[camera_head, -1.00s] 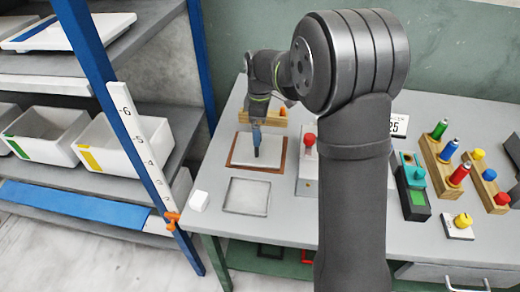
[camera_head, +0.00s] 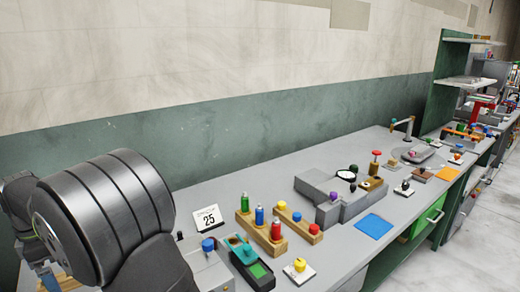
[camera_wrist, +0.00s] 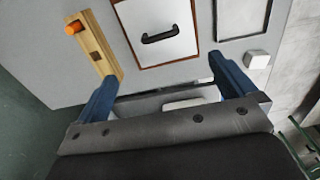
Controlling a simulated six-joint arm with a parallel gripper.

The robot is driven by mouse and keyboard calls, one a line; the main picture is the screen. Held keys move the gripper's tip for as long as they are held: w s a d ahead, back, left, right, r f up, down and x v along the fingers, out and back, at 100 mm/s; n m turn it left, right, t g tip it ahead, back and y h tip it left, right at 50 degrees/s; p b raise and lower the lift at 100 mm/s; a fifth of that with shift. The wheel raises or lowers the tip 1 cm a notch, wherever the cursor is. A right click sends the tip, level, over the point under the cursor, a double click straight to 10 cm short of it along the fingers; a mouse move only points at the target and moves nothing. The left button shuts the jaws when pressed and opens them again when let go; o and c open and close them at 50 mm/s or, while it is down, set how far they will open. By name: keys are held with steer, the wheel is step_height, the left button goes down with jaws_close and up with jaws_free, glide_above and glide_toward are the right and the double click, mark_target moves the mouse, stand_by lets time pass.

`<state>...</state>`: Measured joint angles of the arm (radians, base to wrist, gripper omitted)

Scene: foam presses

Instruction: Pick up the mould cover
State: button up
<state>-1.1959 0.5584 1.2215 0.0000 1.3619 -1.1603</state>
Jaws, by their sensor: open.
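The mould cover appears to be the white panel (camera_wrist: 158,18) with a black bar handle (camera_wrist: 161,34), lying in a brown frame (camera_wrist: 166,62) at the top of the wrist view. My gripper (camera_wrist: 162,68) is open. Its two blue fingers are spread wide and come up from the bottom of the view, with the handle beyond their tips and nothing held. In the head view, my arm fills the lower left, and the cover is not visible there.
Left of the frame is a wooden block (camera_wrist: 97,45) with an orange knob.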

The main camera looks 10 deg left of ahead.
steer(key=c, duration=1.5)
step_height(320, 180, down, 11)
steer(key=m, duration=1.7)
steer(key=shift+s+a+r+m, duration=0.1)
steer(key=shift+s+r+m, duration=0.1)
steer(key=shift+m, duration=0.1)
steer(key=shift+a+f, duration=0.2)
steer(key=shift+f, duration=2.45)
